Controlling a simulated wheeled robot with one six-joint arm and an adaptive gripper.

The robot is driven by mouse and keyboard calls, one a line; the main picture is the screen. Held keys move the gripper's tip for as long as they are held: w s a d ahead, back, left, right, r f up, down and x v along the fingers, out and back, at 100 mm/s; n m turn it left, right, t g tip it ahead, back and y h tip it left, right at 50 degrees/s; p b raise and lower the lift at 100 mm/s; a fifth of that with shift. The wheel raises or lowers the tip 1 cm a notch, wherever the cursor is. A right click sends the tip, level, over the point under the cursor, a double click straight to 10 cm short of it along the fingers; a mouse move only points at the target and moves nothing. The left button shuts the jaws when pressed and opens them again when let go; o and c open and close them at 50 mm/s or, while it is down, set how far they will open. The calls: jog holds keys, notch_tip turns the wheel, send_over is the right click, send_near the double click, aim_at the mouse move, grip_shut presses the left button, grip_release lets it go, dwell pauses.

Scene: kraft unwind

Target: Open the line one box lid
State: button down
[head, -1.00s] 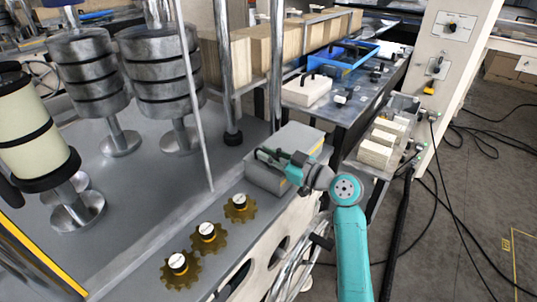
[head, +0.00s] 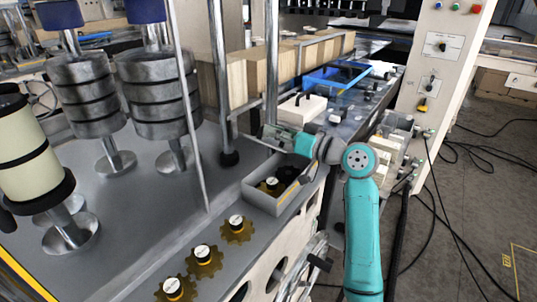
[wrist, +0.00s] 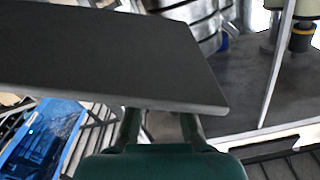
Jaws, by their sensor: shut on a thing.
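The line one box (head: 262,196) is a grey box on the machine bed in the head view, and its top is open. A gear and dark round parts show inside it. The lid (wrist: 110,55) is a flat dark grey plate that spans the upper left of the wrist view. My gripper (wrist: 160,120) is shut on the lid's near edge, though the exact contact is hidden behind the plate. In the head view my gripper (head: 278,138) is above the box's back side. The lid is hard to tell from the gripper there.
Several brown gears with white-topped knobs (head: 236,229) stand in a row in front of the box. An upright post (head: 222,90) is just left of my gripper. A blue tray (head: 338,76) and a white block (head: 303,107) lie behind on a bench.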

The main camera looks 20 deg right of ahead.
jog(key=w+d+r+m, duration=0.4)
jog(key=w+d+m, duration=0.2)
jog(key=d, duration=0.3)
jog(key=w+d+r+m, duration=0.5)
jog(key=w+d+m, duration=0.1)
jog(key=d, duration=0.3)
jog(key=shift+w+r, duration=0.2)
jog(key=shift+w, duration=0.4)
jog(key=c, duration=1.2)
grip_release()
jog(key=shift+s+d, duration=0.1)
jog(key=shift+d, duration=0.05)
